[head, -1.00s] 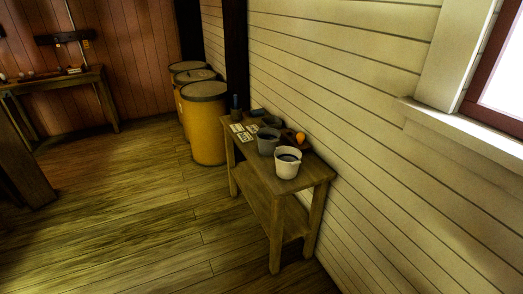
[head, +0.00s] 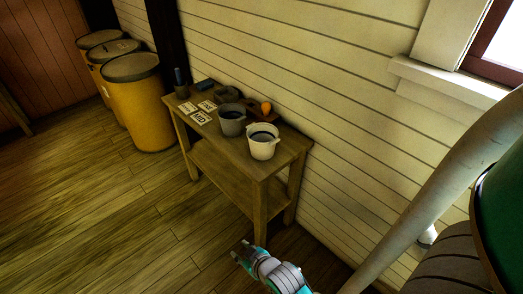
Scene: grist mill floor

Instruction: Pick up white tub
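The white tub (head: 264,147) stands upright near the front end of a small wooden table (head: 260,175) against the pale plank wall. Its inside looks dark. My gripper (head: 240,252) shows at the bottom of the head view, low in front of the table and apart from the tub. It is small and dim there, so I cannot tell whether its fingers are open or shut.
A grey tub (head: 231,124) stands just left of the white tub. An orange round thing (head: 266,107) sits behind it, and cards (head: 201,117) lie farther along the table. Yellow barrels (head: 142,112) stand at the left. The wooden floor (head: 110,220) at left is clear.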

